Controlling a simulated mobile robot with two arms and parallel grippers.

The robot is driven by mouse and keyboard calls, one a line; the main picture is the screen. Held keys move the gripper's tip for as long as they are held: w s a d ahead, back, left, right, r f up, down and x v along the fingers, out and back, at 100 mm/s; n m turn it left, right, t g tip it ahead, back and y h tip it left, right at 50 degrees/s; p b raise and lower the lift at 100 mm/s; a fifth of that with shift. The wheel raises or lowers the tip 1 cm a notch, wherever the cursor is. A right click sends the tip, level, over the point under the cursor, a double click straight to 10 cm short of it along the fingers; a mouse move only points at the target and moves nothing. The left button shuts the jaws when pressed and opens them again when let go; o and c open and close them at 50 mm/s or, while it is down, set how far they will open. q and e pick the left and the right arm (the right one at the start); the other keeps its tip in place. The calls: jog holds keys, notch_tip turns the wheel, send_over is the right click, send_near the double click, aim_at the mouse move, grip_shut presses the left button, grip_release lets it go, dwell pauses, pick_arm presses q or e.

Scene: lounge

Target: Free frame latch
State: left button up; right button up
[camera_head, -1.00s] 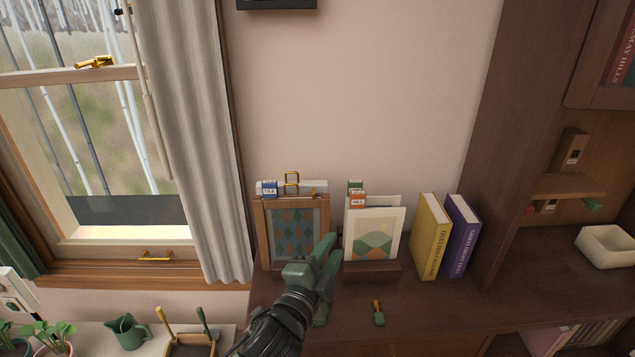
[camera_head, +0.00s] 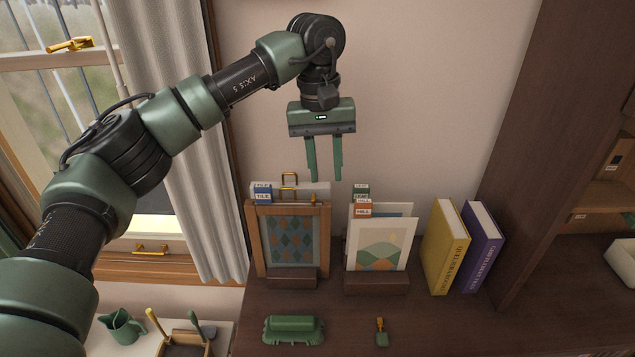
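A wooden frame (camera_head: 251,243) with a patterned diamond panel (camera_head: 290,243) stands upright in a dark holder on the cabinet top. My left gripper (camera_head: 324,180) points down, above and to the right of the frame. Its two fingers are apart, with nothing between them, and do not appear to touch the latch. My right gripper is out of view.
Picture cards (camera_head: 380,248) with tags stand right of the frame, then a yellow book (camera_head: 447,250) and a purple book (camera_head: 482,248). A green block-like object (camera_head: 294,330) and a small gold-handled tool (camera_head: 380,332) lie in front. A curtain (camera_head: 180,120) hangs at left.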

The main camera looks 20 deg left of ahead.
aim_at(313, 197)
pick_arm(q)
jog(key=shift+a+r+y, duration=0.2)
jog(key=shift+a+r, duration=0.15)
jog(key=shift+a, duration=0.2)
jog(key=shift+a+r+y, duration=0.2)
jog(key=shift+a+r, duration=0.15)
jog(key=shift+a, duration=0.45)
notch_tip(313, 197, down, 8)
jog(key=shift+s+d+r+p, duration=0.1)
jog(key=shift+r+p, duration=0.15)
jog(key=shift+p, duration=0.5)
grip_shut()
